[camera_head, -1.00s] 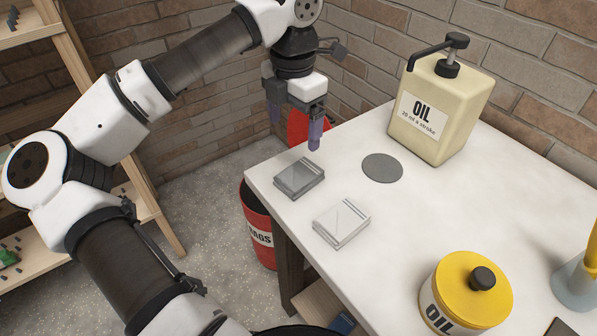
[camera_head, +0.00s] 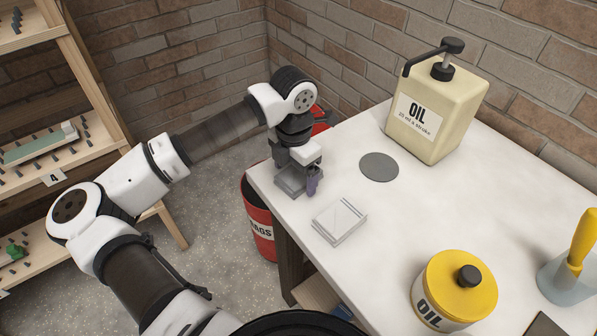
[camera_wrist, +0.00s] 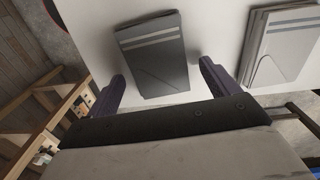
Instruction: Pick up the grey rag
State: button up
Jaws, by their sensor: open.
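The grey rag (camera_head: 290,180) is a dark grey folded stack near the table's far left corner, partly hidden by my gripper in the head view. In the wrist view the grey rag (camera_wrist: 155,55) lies flat between and ahead of my two purple fingers. My gripper (camera_head: 298,182) is open over the rag, with a finger to either side of it; the wrist view shows the gripper (camera_wrist: 160,82) empty. Whether the fingers touch the table or rag I cannot tell.
A lighter, whitish folded rag (camera_head: 340,221) lies close by on the right, also in the wrist view (camera_wrist: 282,45). A grey disc (camera_head: 379,167), an oil pump bottle (camera_head: 437,105) and a yellow-lidded oil pot (camera_head: 454,290) stand on the white table (camera_head: 400,215). A red rag bin (camera_head: 260,225) stands below.

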aim_at(295, 175)
jog(key=c, duration=1.1)
jog(key=shift+o, duration=0.2)
notch_tip(295, 175, up, 20)
jog(key=b, duration=0.3)
jog(key=shift+b, duration=0.3)
jog(key=o, duration=0.4)
jog(key=c, duration=0.3)
